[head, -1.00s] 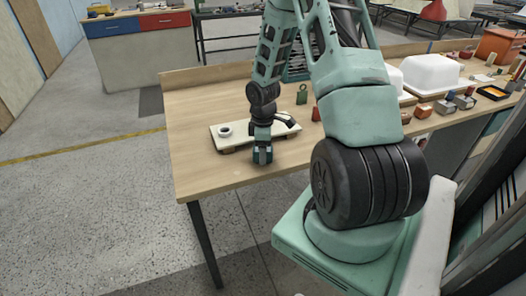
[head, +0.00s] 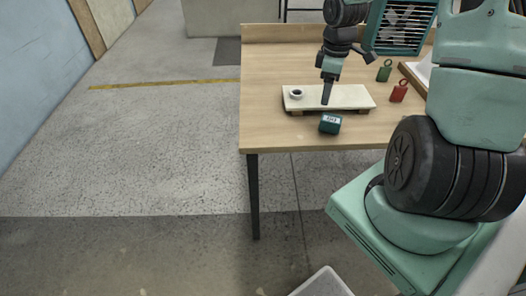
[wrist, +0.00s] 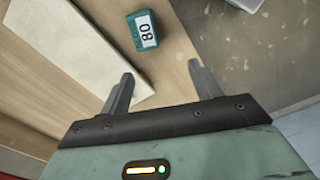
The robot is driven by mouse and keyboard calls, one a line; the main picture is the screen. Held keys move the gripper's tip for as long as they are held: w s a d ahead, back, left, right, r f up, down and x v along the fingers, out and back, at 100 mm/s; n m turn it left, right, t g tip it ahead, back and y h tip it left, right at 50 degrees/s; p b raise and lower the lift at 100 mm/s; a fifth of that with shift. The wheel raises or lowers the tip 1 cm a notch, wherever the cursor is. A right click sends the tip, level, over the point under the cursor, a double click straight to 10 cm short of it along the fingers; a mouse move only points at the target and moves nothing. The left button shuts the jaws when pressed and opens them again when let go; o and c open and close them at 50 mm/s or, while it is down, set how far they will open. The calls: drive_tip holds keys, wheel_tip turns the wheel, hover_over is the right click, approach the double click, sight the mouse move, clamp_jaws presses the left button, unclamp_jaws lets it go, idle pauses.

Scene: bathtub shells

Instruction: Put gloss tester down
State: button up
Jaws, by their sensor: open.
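The gloss tester (head: 330,123) is a small dark teal box with a white label. It rests on the wooden table near the front edge, just in front of a cream board. In the wrist view the gloss tester (wrist: 143,30) lies beyond my fingertips, its label reading 80. My gripper (head: 326,97) is above the board and behind the tester in the head view. Its two fingers (wrist: 160,75) are spread apart with nothing between them, clear of the tester.
A red tagged block (head: 399,92) and a green one (head: 384,72) stand to the right. Bare table (head: 262,75) lies to the left.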

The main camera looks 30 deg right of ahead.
drive_tip(key=s+a+r, duration=0.1)
drive_tip(key=a+r, duration=0.2)
drive_tip(key=a, duration=0.8)
drive_tip(key=s+a+r, duration=0.1)
drive_tip(key=a+r, duration=0.1)
drive_tip(key=a, duration=0.8)
drive_tip(key=s+a+r, duration=0.4)
drive_tip(key=s+a, duration=1.2)
drive_tip(key=shift+y, duration=0.3)
